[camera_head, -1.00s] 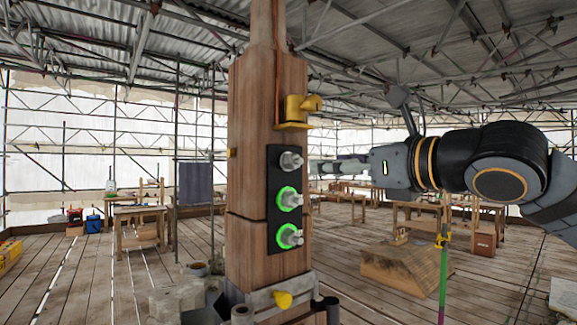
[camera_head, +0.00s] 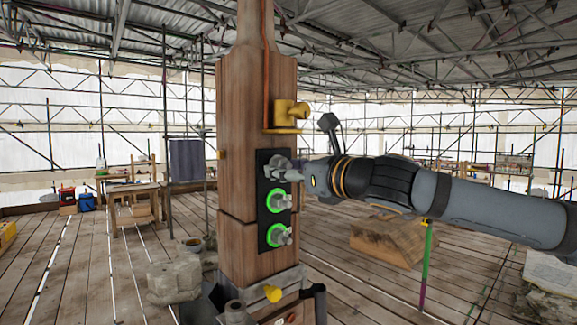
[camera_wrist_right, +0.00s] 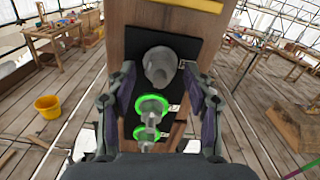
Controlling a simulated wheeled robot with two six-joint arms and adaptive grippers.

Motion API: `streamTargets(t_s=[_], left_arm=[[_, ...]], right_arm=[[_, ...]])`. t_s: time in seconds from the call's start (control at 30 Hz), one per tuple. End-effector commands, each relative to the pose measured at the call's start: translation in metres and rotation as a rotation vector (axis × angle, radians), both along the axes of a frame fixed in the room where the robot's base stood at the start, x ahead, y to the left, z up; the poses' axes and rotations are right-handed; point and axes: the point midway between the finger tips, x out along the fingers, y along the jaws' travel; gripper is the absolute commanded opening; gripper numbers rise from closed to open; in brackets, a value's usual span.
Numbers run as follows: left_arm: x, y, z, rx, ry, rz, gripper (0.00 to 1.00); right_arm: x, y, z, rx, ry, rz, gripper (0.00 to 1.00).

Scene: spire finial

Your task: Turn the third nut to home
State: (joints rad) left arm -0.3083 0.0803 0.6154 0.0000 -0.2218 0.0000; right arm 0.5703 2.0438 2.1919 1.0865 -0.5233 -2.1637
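A black plate (camera_head: 262,225) on the wooden post (camera_head: 235,130) carries three grey nuts in a column. The top nut (camera_head: 277,164) shows no green ring. The middle nut (camera_head: 279,201) and bottom nut (camera_head: 278,235) each have a glowing green ring. My right gripper (camera_head: 290,172) is at the top nut, coming in from the right. In the right wrist view its fingers (camera_wrist_right: 159,82) stand open on either side of the top nut (camera_wrist_right: 160,65), with gaps visible; contact cannot be seen. My left gripper is not in view.
A yellow fitting (camera_head: 288,115) sticks out of the post above the plate, and a yellow knob (camera_head: 272,293) is below it. Stone blocks (camera_head: 174,280) stand at the post's lower left. A yellow bucket (camera_wrist_right: 48,106) is on the plank floor.

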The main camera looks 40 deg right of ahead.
Motion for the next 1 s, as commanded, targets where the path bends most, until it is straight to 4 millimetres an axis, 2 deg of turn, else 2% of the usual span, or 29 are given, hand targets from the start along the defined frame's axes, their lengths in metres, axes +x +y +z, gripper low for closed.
streamTargets(t_s=[0.03, 0.37, 0.67, 1.0], left_arm=[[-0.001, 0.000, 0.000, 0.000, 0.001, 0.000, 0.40], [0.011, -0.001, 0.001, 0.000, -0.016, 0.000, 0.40], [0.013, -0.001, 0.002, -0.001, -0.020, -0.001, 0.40], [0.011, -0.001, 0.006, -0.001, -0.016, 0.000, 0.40]], right_arm=[[0.000, 0.000, 0.000, 0.000, 0.000, 0.000, 0.44], [0.000, 0.000, 0.000, 0.000, 0.000, 0.000, 0.00], [0.000, 0.000, 0.000, 0.035, 0.003, 0.000, 0.00], [0.000, 0.001, 0.001, 0.259, 0.021, 0.000, 0.00]])
